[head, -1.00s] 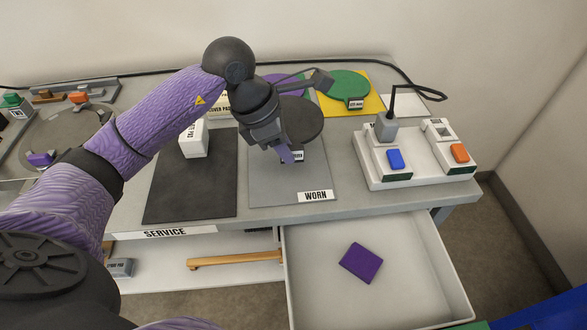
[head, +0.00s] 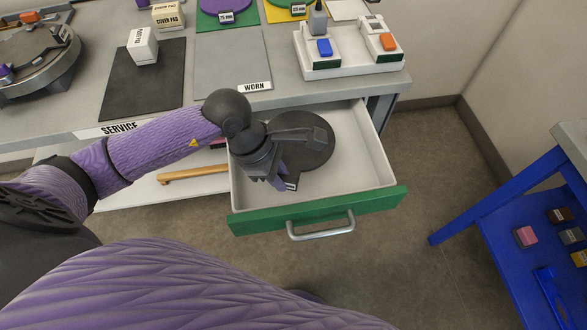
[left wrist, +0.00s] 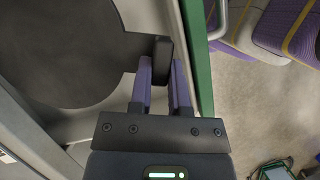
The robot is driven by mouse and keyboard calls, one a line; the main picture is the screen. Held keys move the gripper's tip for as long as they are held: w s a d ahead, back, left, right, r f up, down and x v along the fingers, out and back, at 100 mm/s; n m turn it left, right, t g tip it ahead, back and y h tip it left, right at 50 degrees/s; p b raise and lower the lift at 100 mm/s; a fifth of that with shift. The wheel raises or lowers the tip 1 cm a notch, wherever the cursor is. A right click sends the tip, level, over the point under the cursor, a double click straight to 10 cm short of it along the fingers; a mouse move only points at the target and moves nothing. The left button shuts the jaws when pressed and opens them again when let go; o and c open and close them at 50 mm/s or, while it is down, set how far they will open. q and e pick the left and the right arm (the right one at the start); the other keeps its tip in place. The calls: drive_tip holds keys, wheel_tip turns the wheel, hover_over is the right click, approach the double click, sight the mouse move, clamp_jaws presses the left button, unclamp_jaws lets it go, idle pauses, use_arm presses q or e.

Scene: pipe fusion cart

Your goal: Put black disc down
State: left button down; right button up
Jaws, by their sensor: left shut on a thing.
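My left gripper (head: 284,180) is shut on the label tab of the black disc (head: 312,146). It holds the disc flat inside the outline of the open drawer (head: 370,160). In the left wrist view the two purple fingers (left wrist: 163,82) pinch the dark tab, and the disc (left wrist: 70,50) reaches left from it. I cannot tell whether the disc touches the drawer floor. My gripper and forearm hide part of the drawer. The grey WORN mat (head: 232,62) on the bench is bare. My right gripper is not in view.
The drawer's green front (head: 320,208) has a silver handle. A white box (head: 142,46) stands on the black mat (head: 130,85). A white switch unit (head: 350,50) is at the bench's right. A blue table (head: 500,215) with small blocks stands at right.

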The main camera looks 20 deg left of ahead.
sight(289, 171)
use_arm(q)
wheel_tip(289, 171, down, 3)
drive_tip(key=shift+f+b, duration=0.2)
drive_tip(key=shift+b, duration=0.1)
drive_tip(key=w, duration=0.3)
drive_tip(key=w+b, duration=0.1)
drive_tip(key=shift+w+f, duration=0.15)
drive_tip(key=shift+f, duration=0.55)
drive_tip(key=shift+r, duration=0.1)
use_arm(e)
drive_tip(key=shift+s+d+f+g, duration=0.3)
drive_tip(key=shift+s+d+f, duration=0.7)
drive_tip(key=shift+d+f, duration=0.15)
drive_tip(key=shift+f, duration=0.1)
use_arm(q)
drive_tip(key=shift+a+f+b, duration=0.1)
drive_tip(key=shift+f+b, duration=0.4)
drive_tip(key=shift+b, duration=0.05)
drive_tip(key=shift+f, duration=0.15)
drive_tip(key=c, duration=0.6)
unclamp_jaws()
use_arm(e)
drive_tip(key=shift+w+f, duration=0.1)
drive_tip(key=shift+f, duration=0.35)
